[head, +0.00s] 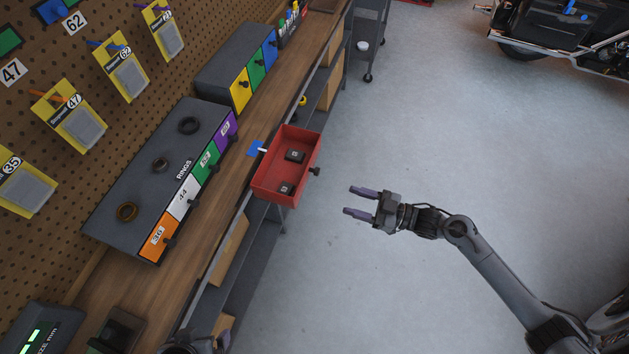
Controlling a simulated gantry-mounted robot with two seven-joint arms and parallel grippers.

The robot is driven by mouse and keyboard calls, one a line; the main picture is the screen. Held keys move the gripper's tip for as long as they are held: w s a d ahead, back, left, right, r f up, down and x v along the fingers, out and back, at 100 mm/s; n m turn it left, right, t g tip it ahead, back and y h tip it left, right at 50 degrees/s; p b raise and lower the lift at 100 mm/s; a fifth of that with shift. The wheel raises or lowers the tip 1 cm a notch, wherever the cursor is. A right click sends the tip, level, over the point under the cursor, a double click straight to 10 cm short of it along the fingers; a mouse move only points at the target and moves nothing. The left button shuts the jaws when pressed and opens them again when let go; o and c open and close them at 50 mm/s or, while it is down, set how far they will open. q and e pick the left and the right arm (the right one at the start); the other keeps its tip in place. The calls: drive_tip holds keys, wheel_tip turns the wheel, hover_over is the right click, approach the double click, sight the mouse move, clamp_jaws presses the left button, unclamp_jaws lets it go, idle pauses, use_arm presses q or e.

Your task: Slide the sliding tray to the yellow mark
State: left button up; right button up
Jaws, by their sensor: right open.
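The sliding tray is an open red tray (264,183) at the front edge of the wooden bench, with a dark knob (316,171) on its right side. Two small dark blocks lie in it. A blue mark (256,148) with a white pointer is beside its left edge. A small yellow mark (302,101) shows farther up along the bench edge, apart from the tray. My right gripper (353,201) is open and empty, to the right of and below the knob, not touching it. A dark part at the bottom edge seems to be my left gripper; its fingers are unclear.
A grey ring cabinet (150,170) with coloured drawers and another drawer cabinet (231,58) stand on the bench (262,117). A motorcycle (560,30) is at the upper right. The floor (430,120) around my right gripper is clear.

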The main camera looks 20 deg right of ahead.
drive_tip(key=n+b, duration=0.2)
drive_tip(key=b, duration=0.6)
approach(319, 172)
drive_tip(key=v, duration=0.3)
drive_tip(key=x, duration=0.3)
drive_tip(key=b+x, duration=0.1)
drive_tip(key=x, duration=0.2)
drive_tip(key=b+x, duration=0.1)
drive_tip(key=x, duration=0.2)
drive_tip(key=shift+w+a+f, duration=0.25)
drive_tip(key=shift+w, duration=0.1)
use_arm(q)
wheel_tip(319, 172, down, 13)
use_arm(e)
drive_tip(key=shift+x, duration=0.8)
use_arm(q)
drive_tip(key=shift+w+a, duration=0.1)
use_arm(e)
drive_tip(key=shift+c, duration=0.4)
clamp_jaws()
